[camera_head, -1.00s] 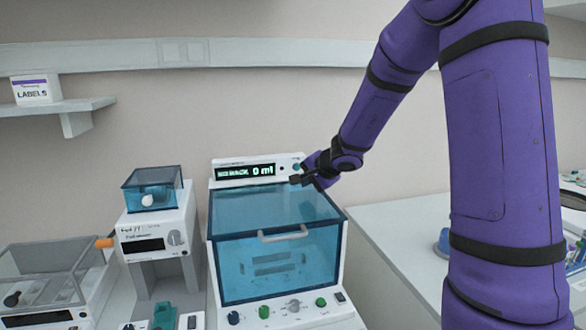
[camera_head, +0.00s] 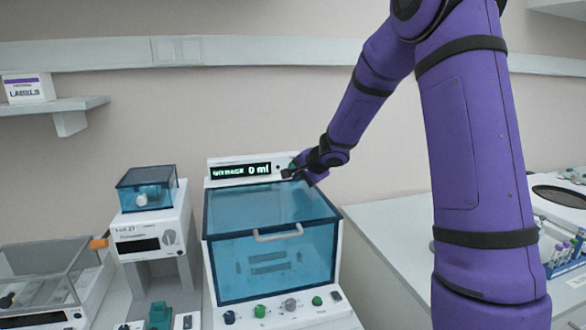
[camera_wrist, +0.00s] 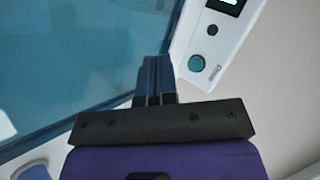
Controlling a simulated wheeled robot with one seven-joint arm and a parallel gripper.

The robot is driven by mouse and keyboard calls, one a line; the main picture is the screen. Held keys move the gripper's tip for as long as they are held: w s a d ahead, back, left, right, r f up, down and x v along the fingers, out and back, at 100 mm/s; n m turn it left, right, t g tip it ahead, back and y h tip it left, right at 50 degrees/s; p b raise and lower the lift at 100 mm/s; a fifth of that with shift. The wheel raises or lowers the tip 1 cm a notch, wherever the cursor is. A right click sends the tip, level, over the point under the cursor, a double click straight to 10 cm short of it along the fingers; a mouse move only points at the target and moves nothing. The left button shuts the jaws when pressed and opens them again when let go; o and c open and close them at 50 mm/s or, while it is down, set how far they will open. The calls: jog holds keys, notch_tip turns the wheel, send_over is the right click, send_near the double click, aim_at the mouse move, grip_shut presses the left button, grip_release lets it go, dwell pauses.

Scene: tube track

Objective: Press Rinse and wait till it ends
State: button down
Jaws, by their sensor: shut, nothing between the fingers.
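A white machine with a blue see-through lid (camera_head: 270,205) stands in the middle of the head view, its lid shut. Its top panel has a lit display (camera_head: 241,171) that ends in "0 ml"; the other word is too blurred to read. In the wrist view a round teal button (camera_wrist: 196,63) sits on the white panel, beside a small dark dot (camera_wrist: 212,30) and the display's edge (camera_wrist: 228,4). My gripper (camera_head: 287,173) is shut and empty at the right end of this panel. In the wrist view its fingertips (camera_wrist: 155,62) appear left of the teal button, over the lid's edge.
The machine's front has several knobs and a green button (camera_head: 317,301). A smaller device with a blue lid (camera_head: 147,187) stands to the left, and a grey-lidded box (camera_head: 40,270) farther left. A bench (camera_head: 385,245) with a tube rack (camera_head: 565,258) is at the right.

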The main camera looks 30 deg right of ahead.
jog(key=shift+w+d, duration=0.25)
jog(key=shift+w, duration=0.9)
jog(key=shift+w+d, duration=0.25)
jog(key=shift+w, duration=0.9)
jog(key=shift+w, duration=0.15)
jog(key=shift+w, duration=0.25)
jog(key=shift+w+d, duration=0.15)
jog(key=shift+w, duration=0.3)
dwell(1.0)
jog(key=shift+s, duration=0.9)
jog(key=shift+s+a, duration=0.2)
jog(key=shift+s, duration=0.6)
jog(key=shift+s+a, duration=0.25)
jog(key=shift+s, duration=0.6)
jog(key=shift+s+a, duration=0.2)
jog(key=shift+s, duration=0.6)
